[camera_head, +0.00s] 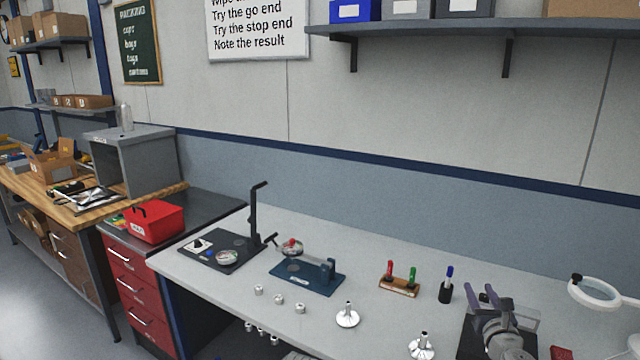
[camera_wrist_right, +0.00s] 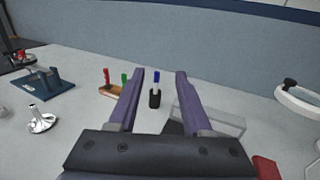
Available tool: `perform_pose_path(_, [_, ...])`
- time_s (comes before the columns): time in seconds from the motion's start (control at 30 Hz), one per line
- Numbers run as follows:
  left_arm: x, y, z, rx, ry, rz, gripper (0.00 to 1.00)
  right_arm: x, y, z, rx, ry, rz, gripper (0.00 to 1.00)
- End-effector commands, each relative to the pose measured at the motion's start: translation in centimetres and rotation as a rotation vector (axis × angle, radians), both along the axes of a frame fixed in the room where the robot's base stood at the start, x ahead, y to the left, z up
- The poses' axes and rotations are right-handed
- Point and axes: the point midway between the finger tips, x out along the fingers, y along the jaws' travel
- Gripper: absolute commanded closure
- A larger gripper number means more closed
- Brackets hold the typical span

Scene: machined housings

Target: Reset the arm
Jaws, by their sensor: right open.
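My right gripper (camera_head: 481,290) is at the lower right of the head view, above the white bench (camera_head: 375,335). Its two purple-grey fingers stand apart with nothing between them. In the right wrist view the open fingers (camera_wrist_right: 160,75) point out over the bench. A black cup with a blue marker (camera_wrist_right: 155,92) shows between them, farther off and not touched. My left gripper is in neither view.
A rack with red and green gauges (camera_head: 400,279), a blue fixture (camera_head: 308,277), several small metal parts (camera_head: 279,300) and flanged housings (camera_head: 347,316) stand on the bench. A ring magnifier (camera_head: 596,292) is at right. A clear tray (camera_wrist_right: 222,124) lies below my right gripper.

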Motion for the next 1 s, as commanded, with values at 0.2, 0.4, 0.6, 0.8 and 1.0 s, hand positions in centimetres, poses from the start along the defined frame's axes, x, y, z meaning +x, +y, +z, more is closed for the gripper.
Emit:
perform_pose_path(0.2, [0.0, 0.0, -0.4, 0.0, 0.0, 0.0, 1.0, 0.6, 2.5, -0.8, -0.096, 0.029, 0.068, 0.51])
perform_pose_path(0.4, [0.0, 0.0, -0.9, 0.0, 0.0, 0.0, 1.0, 1.2, 5.7, -2.0, -0.223, 0.063, 0.159, 0.51])
perform_pose_path(0.6, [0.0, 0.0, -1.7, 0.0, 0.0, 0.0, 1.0, 1.6, 10.9, -4.2, -0.434, 0.111, 0.311, 0.51])
perform_pose_path(0.8, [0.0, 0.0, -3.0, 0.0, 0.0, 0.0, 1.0, 0.9, 18.8, -8.5, -0.771, 0.162, 0.567, 0.51])
perform_pose_path(1.0, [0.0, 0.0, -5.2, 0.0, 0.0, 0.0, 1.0, -3.4, 29.2, -17.0, -1.332, 0.179, 1.027, 0.51])
